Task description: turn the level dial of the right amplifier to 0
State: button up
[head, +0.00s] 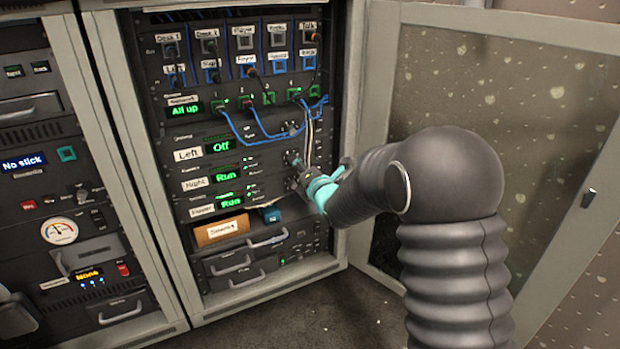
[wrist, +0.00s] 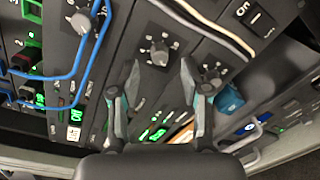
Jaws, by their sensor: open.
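The right amplifier (head: 262,167) is the middle one of three stacked amplifiers in the open rack. Its label looks like "Right" and its display (head: 227,174) reads "Run" in green. Its level dial (wrist: 158,52) is a dark knob ringed by pale marks in the wrist view; the value it points at is too small to read. My gripper (wrist: 161,66) is open, its fingertips to either side of this dial and seemingly just short of it; I see no contact. In the head view my gripper (head: 304,174) is at the right end of the amplifiers and partly hides the dials.
The left amplifier's dial (wrist: 80,21) and the player amplifier's dial (wrist: 212,73) flank the middle one; a fingertip is close to the latter. Blue cables (head: 262,131) and a white cable (wrist: 205,27) hang near. The open rack door (head: 375,130) stands at right.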

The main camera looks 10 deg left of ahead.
jog(key=v, duration=0.8)
jog(key=shift+s+d, duration=0.25)
jog(key=shift+s, duration=0.1)
jog(key=s+d+f+m+g+h, duration=0.3)
jog(key=d+f+m+g+h, duration=0.15)
jog(key=f+m, duration=0.6)
jog(key=s+d+m+g+h+p, duration=0.1)
jog(key=s+d+m+g+h, duration=0.2)
jog(key=s+d+m, duration=0.4)
jog(key=s+d+r+m+g+h+p, duration=0.1)
jog(key=s+d+r+m+p, duration=0.1)
jog(key=s+d+r+m, duration=0.3)
jog(key=s+d+r+m+g+p, duration=0.1)
jog(key=s+r+m+g, duration=0.1)
jog(key=s, duration=0.5)
jog(key=s+d+r+m+g+h+p, duration=0.1)
jog(key=s+d+r+m+p, duration=0.1)
jog(key=s+d+r+m, duration=0.3)
jog(key=s+d+r+t+p, duration=0.1)
jog(key=s+r+p, duration=0.1)
jog(key=s+r, duration=0.2)
jog(key=s+d+r+m+t+p, duration=0.1)
jog(key=s+r+p, duration=0.1)
jog(key=s+r, duration=0.3)
notch_tip(320, 180, up, 3)
jog(key=shift+r+p, duration=0.1)
jog(key=shift+p, duration=0.25)
